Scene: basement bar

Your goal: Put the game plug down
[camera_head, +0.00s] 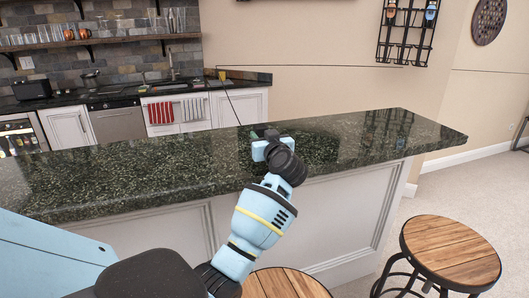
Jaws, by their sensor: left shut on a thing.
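My left gripper (268,144) is over the front part of the dark speckled stone bar counter (130,165). It is shut on a small dark greenish thing (271,134), which I take to be the game plug. Only a little of it shows past the light blue fingers, and the wrist hides the rest. I cannot tell whether it touches the counter top. My right gripper is not in view.
The counter top is clear on both sides of my gripper. Two wooden-topped stools (452,248) stand in front of the counter at the lower right. A back counter with a sink (172,88) and a glass shelf lies behind.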

